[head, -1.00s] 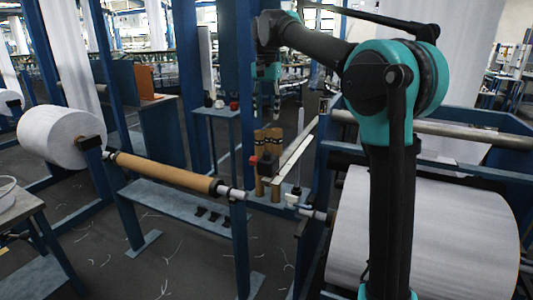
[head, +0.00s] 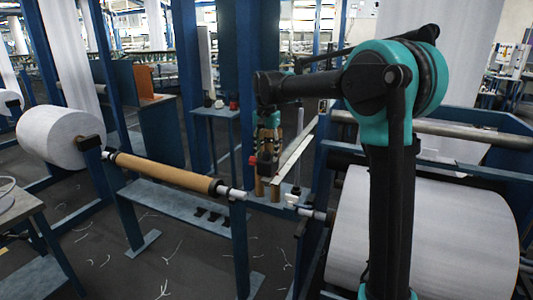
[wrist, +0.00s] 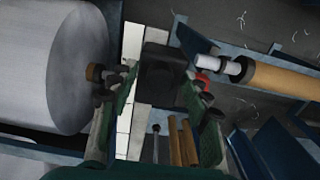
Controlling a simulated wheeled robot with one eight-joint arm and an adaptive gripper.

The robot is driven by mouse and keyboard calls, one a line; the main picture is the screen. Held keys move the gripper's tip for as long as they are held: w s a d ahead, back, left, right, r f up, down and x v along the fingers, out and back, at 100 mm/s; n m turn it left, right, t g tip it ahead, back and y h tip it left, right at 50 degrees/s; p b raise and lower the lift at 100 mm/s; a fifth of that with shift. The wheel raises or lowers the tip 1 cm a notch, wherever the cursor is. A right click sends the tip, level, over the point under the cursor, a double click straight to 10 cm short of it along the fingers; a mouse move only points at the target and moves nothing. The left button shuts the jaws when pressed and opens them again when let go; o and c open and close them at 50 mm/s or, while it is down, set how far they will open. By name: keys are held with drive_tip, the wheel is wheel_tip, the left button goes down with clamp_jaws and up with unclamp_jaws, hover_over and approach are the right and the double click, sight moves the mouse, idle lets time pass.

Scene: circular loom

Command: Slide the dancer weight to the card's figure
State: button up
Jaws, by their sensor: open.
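A black block with a red knob, which looks like the dancer weight (head: 265,168), sits at the near end of a pale bar (head: 292,162). In the wrist view the black block (wrist: 162,72) lies between and beyond the fingers, over the pale bar (wrist: 131,50), with the red knob (wrist: 202,79) at its right. My gripper (head: 268,138) points down just above the block in the head view. In the wrist view my gripper (wrist: 157,92) is open, one green finger on each side of the block. Contact cannot be told. No figure on a card is readable.
Brown tubes (head: 275,190) stand beside the block, and also show in the wrist view (wrist: 183,142). A brown roller (head: 165,172) lies left, a large white roll (head: 430,240) right. Blue posts (head: 188,90) stand behind. A small shelf (head: 215,111) holds small items.

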clamp_jaws()
idle(0.4)
